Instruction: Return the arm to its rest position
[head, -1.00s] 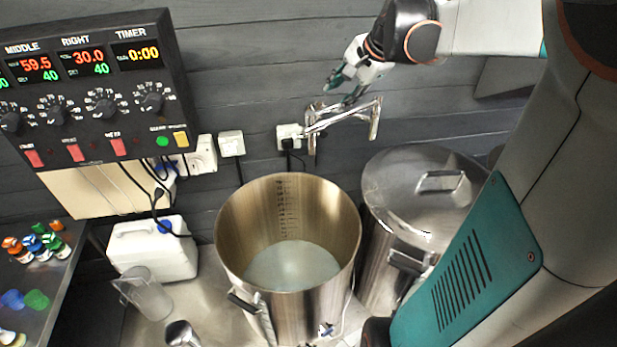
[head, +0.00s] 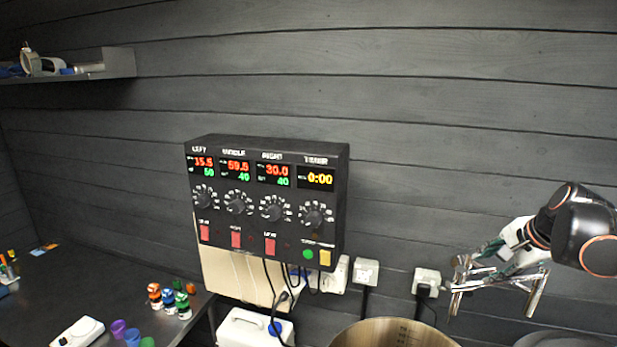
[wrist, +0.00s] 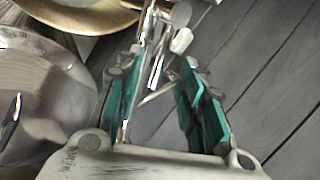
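My arm's end shows at the right of the head view, out in front of the grey plank wall. My gripper (head: 488,250) points left there, just above a shiny metal wall bracket (head: 500,284). In the wrist view my gripper (wrist: 161,62) has its two teal-padded fingers apart, with no object clamped between them. The bracket's metal bars (wrist: 158,65) show between and beyond the fingertips; I cannot tell whether they touch.
A control box (head: 268,205) with dials and displays hangs on the wall. An open steel kettle (head: 392,335) stands below, with a lidded pot (head: 560,341) to its right. Small coloured bottles (head: 170,300) stand on the left counter. A shelf (head: 105,66) is at upper left.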

